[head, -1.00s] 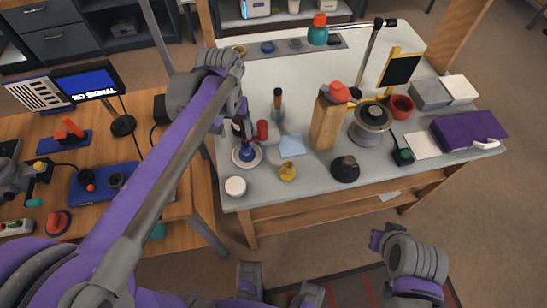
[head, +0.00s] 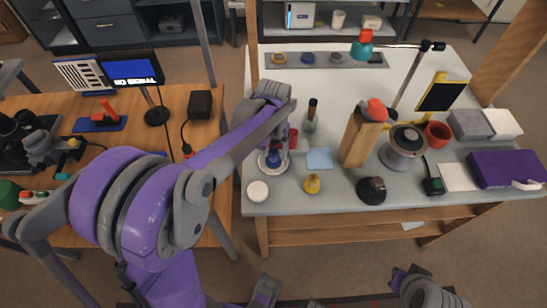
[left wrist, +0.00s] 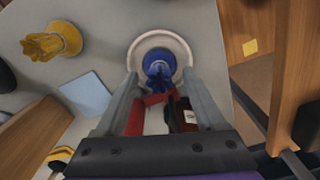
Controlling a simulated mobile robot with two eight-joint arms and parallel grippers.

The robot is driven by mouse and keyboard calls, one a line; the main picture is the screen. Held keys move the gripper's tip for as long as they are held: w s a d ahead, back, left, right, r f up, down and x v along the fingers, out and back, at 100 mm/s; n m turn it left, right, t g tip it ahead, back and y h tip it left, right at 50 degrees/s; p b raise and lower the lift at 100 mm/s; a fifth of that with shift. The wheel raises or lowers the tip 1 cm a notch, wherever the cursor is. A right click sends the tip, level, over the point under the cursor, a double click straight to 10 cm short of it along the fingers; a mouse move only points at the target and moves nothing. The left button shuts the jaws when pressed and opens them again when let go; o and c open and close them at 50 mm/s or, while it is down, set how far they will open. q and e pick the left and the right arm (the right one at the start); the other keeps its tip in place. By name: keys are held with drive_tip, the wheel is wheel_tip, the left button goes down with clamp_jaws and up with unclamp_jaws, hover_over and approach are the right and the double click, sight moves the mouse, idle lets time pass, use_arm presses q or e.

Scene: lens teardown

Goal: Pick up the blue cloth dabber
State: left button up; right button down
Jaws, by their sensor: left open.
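The blue cloth dabber (head: 273,159) stands on a round white dish (head: 265,170) at the left front of the grey-white table. In the left wrist view the dabber (left wrist: 159,66) shows its gathered blue top, with the white dish (left wrist: 183,47) around its base. My left gripper (left wrist: 160,92) is open and points down toward the dabber, which lies just past and between the fingertips. I cannot tell whether the fingers touch it. In the head view the wrist partly hides the space above the dabber. My right gripper does not show; only part of my right arm is at the bottom right.
A wooden block (head: 359,140) stands to the right.

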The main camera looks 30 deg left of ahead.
use_arm(q)
drive_tip(key=shift+f, duration=0.45)
clamp_jaws()
